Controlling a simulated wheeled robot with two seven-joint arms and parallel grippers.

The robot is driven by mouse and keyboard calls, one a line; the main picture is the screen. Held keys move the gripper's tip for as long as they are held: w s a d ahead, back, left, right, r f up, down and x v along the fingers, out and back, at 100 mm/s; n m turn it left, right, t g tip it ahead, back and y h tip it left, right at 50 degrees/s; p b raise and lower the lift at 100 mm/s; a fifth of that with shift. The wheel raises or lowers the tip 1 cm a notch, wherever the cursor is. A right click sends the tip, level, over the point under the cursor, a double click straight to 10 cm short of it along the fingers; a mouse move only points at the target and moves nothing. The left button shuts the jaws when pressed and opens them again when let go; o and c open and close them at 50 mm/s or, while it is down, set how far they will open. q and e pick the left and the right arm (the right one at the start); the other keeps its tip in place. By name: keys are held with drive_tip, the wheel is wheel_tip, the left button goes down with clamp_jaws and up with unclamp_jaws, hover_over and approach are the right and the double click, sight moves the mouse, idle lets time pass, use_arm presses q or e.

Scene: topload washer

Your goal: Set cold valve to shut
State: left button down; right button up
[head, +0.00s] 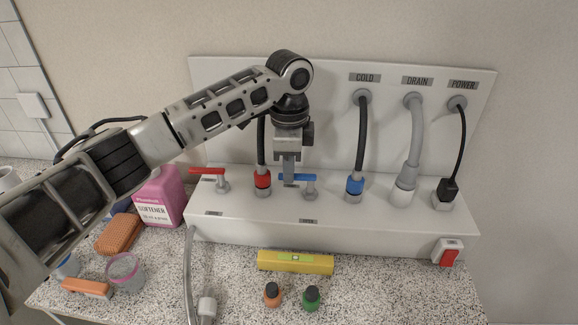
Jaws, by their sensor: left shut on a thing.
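The cold valve is taken to be the one with the blue lever (311,178), on top of the white ledge. Its lever lies sideways, reaching left from the metal stem along the ledge. My left gripper (288,180) comes down from above and is shut on the left part of the blue lever, hiding some of it. A similar valve with a red lever (206,171) stands to the left, its lever also pointing left. My right gripper is not in view.
Right of the valve are the blue-collared cold hose (361,135), grey drain hose (415,140) and black power cable (463,140). A red-collared hose (262,181) stands close left of the gripper. A yellow level (295,262), bottles and a pink softener jug (160,197) sit on the speckled counter.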

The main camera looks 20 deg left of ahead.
use_arm(q)
drive_tip(key=shift+r, duration=0.1)
drive_tip(key=c, duration=1.4)
unclamp_jaws()
wheel_tip(320, 180, up, 16)
